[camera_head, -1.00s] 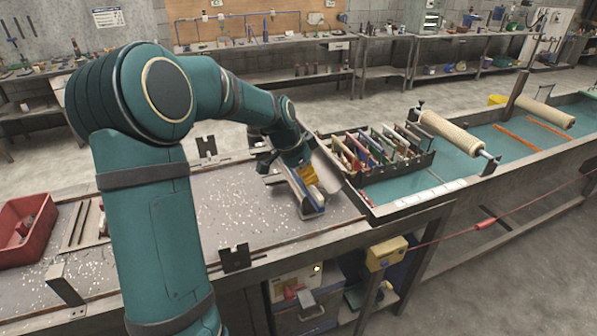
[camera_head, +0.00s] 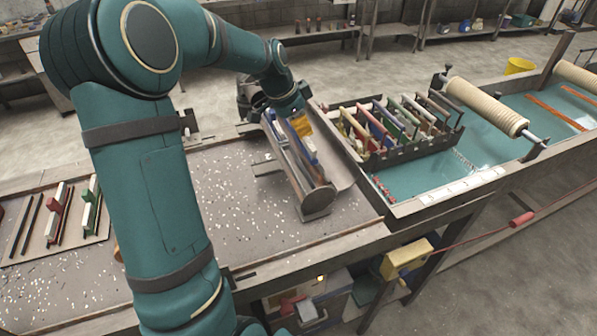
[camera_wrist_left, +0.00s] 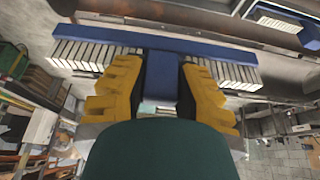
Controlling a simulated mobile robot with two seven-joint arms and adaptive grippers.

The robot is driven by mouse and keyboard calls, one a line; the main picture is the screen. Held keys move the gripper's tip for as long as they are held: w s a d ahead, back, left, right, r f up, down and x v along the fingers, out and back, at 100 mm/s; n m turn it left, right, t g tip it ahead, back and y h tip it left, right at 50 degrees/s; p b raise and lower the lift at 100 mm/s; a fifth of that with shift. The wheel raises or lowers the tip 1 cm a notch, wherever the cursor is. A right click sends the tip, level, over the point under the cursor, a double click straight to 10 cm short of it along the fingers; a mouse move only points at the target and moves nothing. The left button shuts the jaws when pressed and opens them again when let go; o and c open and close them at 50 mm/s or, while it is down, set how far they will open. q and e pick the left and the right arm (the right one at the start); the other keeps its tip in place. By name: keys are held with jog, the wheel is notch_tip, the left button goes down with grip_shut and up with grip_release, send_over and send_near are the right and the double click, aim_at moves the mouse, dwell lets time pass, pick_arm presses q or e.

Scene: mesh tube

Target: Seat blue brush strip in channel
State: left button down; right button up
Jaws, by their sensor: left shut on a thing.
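The blue brush strip (camera_wrist_left: 163,68), with pale bristle tufts and a blue grip block, runs across the left wrist view. My left gripper (camera_wrist_left: 162,88) is shut on its block with yellow fingers. In the head view the gripper (camera_head: 303,126) is over the metal channel (camera_head: 318,197), which lies at a slant on the bench. Part of the blue strip (camera_head: 309,155) shows just below the fingers, along the channel. I cannot tell whether the strip touches the channel floor. A second blue piece (camera_head: 276,130) shows at the channel's far end. My right gripper is out of view.
A dark rack (camera_head: 405,150) of several coloured strips stands right of the channel, over a teal-floored trough (camera_head: 400,185) with rope-wound rollers (camera_head: 487,105). A board (camera_head: 22,258) with strips lies at the left. The speckled bench (camera_head: 225,200) left of the channel is mostly clear.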

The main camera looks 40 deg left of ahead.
aim_at(303, 166)
pick_arm(q)
jog(key=shift+w+a+f+b, duration=0.1)
jog(key=shift+f+b, duration=0.25)
jog(key=shift+f, duration=0.75)
notch_tip(303, 166, down, 9)
jog(key=shift+f+b, duration=0.15)
jog(key=shift+b, duration=0.65)
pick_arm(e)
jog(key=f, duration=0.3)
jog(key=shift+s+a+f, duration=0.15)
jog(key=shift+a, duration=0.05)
pick_arm(q)
jog(key=shift+f, duration=0.1)
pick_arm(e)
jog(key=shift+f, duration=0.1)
pick_arm(q)
jog(key=c, duration=0.9)
grip_release()
jog(key=shift+o, duration=0.2)
